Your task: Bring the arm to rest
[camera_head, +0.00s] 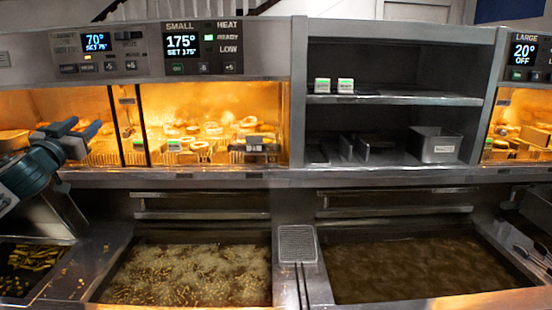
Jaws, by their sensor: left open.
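My left gripper (80,134) comes in from the left edge. Its dark jaws are open and empty, raised in front of the lit warming cabinet (205,169) on the left. It appears apart from the shelf and the glass, though the exact gap cannot be told. My left arm (28,172) runs down to the left edge of the picture. My right gripper is not in view.
Two oil vats, a bubbling left one (190,272) and a calmer right one (410,266), lie below. A mesh skimmer (297,244) rests between them. A bin of fries (28,262) is bottom left. The shelf unit (395,99) holds small boxes and metal pans.

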